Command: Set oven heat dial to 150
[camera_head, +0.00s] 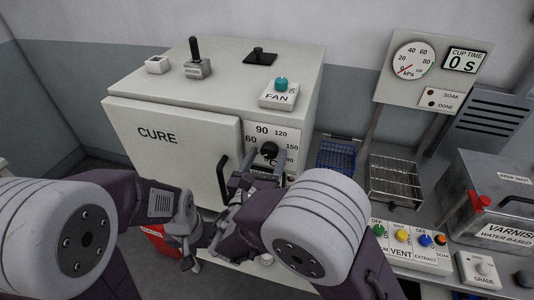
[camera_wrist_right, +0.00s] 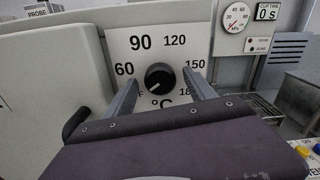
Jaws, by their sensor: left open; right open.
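The heat dial (camera_head: 269,150) is a round black knob on the white panel at the right of the oven front (camera_head: 180,145), marked CURE. It also shows in the right wrist view (camera_wrist_right: 159,78), ringed by 60, 90, 120, 150 and a partly hidden 180. Its small white mark seems to point to the lower left, near a partly hidden label. My right gripper (camera_head: 266,163) is open, its fingers on either side of the dial; I cannot tell whether they touch it. My left gripper (camera_head: 207,245) is open and empty, low in front of the oven.
A black door handle (camera_head: 222,178) stands out left of the dial. The FAN box with a teal knob (camera_head: 281,84) is on the oven top. A blue basket (camera_head: 337,155), a wire rack (camera_head: 396,182) and a button panel (camera_head: 405,240) lie to the right.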

